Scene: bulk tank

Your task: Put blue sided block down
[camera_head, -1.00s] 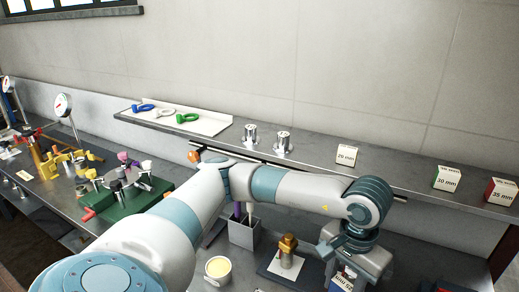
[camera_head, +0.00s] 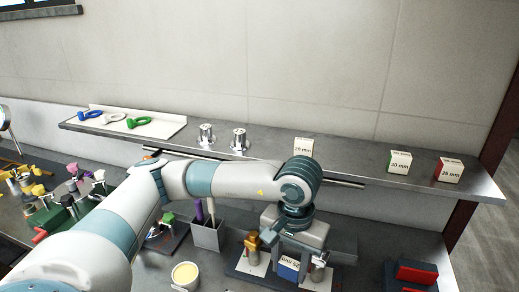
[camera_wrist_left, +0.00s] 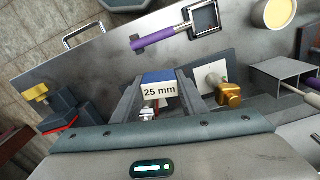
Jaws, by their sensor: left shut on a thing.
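The blue sided block (camera_head: 289,266) is a white block with a blue face and a "25 mm" label. My left gripper (camera_head: 287,258) is shut on it and holds it over the bench, to the right of a brass fitting. In the left wrist view the block (camera_wrist_left: 159,90) sits between the two fingers (camera_wrist_left: 158,84), blue face toward the top and label facing the camera. I cannot tell whether its underside touches anything. My right gripper is not in view.
A shelf (camera_head: 350,172) along the wall carries a white block (camera_head: 303,147), a green sided block (camera_head: 399,160) and a red sided block (camera_head: 449,170). The brass fitting (camera_head: 252,245), a grey holder (camera_head: 208,235) and a yellow-filled cup (camera_head: 185,275) stand near the gripper.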

